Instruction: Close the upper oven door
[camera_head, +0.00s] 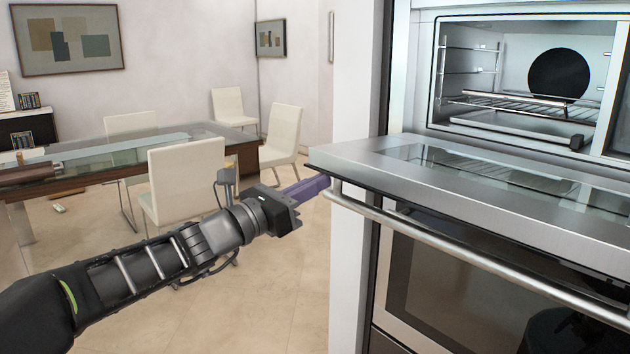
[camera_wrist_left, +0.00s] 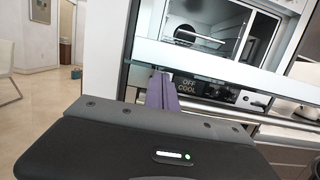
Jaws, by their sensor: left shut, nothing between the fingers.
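The upper oven door (camera_head: 450,180) is folded down and open, lying about level in the head view, with a glass pane in its inner face. Its long metal handle (camera_head: 450,245) runs along the front edge. The upper oven cavity (camera_head: 490,75) is exposed, with wire racks inside. My left gripper (camera_head: 318,185) is shut and empty, its purple fingers at the door's front left corner, just below the edge and close to the handle's end. I cannot tell if they touch. In the left wrist view the fingers (camera_wrist_left: 162,88) point toward the oven front. My right gripper is not in view.
The lower oven (camera_head: 440,290) is closed beneath the open door. A white cabinet side (camera_head: 355,90) stands left of the ovens. A glass-topped table (camera_head: 130,150) with white chairs (camera_head: 285,135) is further back at left. Tiled floor (camera_head: 290,270) is clear beside the ovens.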

